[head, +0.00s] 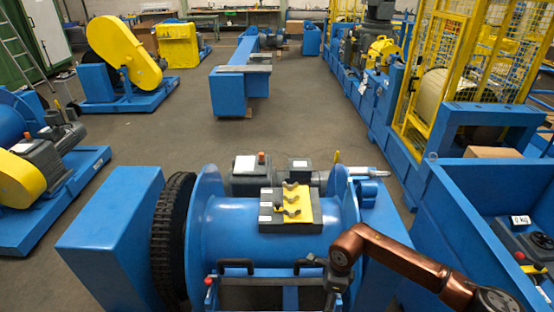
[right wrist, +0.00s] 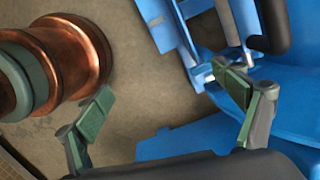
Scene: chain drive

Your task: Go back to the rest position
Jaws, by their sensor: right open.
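My right arm, copper-coloured, comes in from the lower right in the head view. Its dark gripper (head: 320,270) is in front of the blue drum (head: 270,232), near the black handles at the machine's front. In the right wrist view my right gripper (right wrist: 167,100) is open, its two green-padded fingers wide apart with bare floor showing between them. The right finger is close to a blue metal part (right wrist: 176,36); I cannot tell whether they touch. A black chain (head: 172,240) runs around the drum's left end. My left gripper is not in view.
A yellow-topped box (head: 291,206) sits over the drum. A blue block (head: 112,236) stands left of the chain. At right is a blue bin (head: 450,235), with yellow caged machines (head: 450,75) behind it. Open grey floor (head: 190,125) lies beyond the drum.

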